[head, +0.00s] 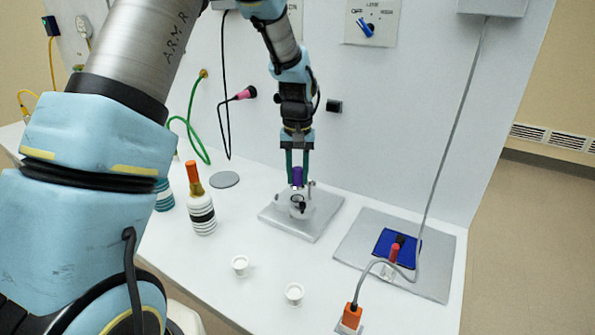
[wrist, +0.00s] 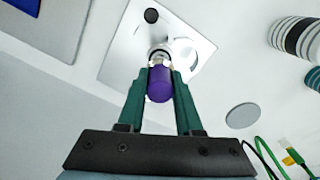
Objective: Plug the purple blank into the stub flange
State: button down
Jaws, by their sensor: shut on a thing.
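The purple blank (head: 297,175) is held between the green fingers of my gripper (head: 298,165), above the stub flange (head: 299,205) on a grey base plate (head: 285,225). In the wrist view the purple blank (wrist: 159,85) sits between the fingertips of my gripper (wrist: 160,78), with the metal stub flange (wrist: 161,54) just past its far end. The blank looks roughly in line with the flange. The fingers hide part of the joint, so I cannot tell whether the blank touches the flange or is in it.
A striped bottle (head: 201,212) with an orange top stands left of the plate. Two small white cups (head: 240,264) (head: 294,293) stand in front. A grey board (head: 357,244) with a blue pad and a cable lies right. A grey disc (head: 224,180) lies behind the bottle.

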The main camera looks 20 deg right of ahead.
aim_at(297, 186)
jog(key=shift+f+b, duration=0.3)
jog(key=shift+f, duration=0.5)
jog(key=shift+f+b, duration=0.5)
jog(key=shift+f, duration=0.7)
dwell(1.3)
jog(key=c, duration=0.5)
grip_release()
notch_tip(297, 186, up, 11)
jog(key=b, duration=0.2)
jog(key=shift+b, duration=0.4)
